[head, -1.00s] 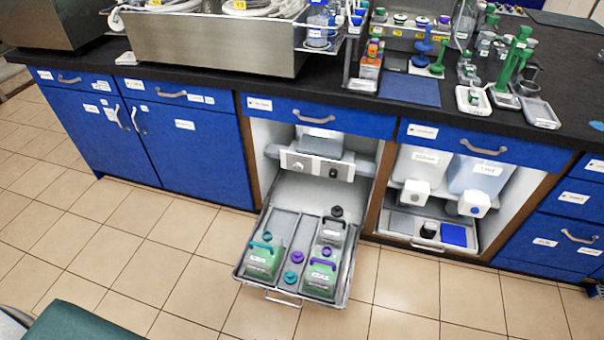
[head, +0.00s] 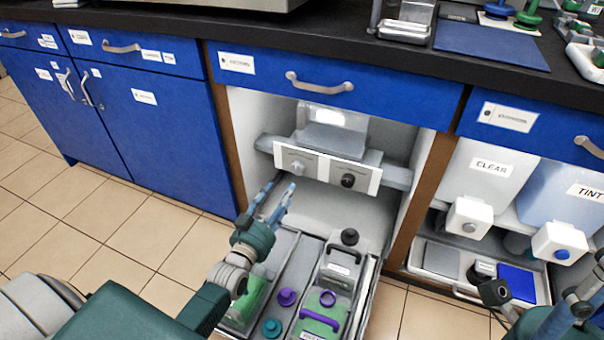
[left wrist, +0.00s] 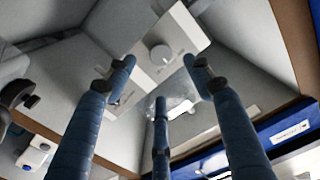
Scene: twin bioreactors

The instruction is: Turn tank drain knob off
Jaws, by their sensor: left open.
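A white panel (head: 325,169) inside the open middle cabinet carries a light grey knob (head: 297,166) on the left and a black knob (head: 348,181) on the right. Their labels are too small to read, so I cannot tell which one is the tank drain knob. My left gripper (head: 282,186) is open and empty, just below and left of the light knob. In the left wrist view the light knob (left wrist: 161,54) shows beyond the gap between the blue fingertips, apart from them. My right gripper (head: 580,288) is partly in view at the lower right edge.
A pulled-out tray (head: 365,290) below holds a purple-handled green container (head: 320,315), a black-capped bottle and loose caps. The right cabinet holds the CLEAR tank (head: 488,185) and TINT tank (head: 570,205) with taps. A blue drawer front (head: 400,95) overhangs the panel.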

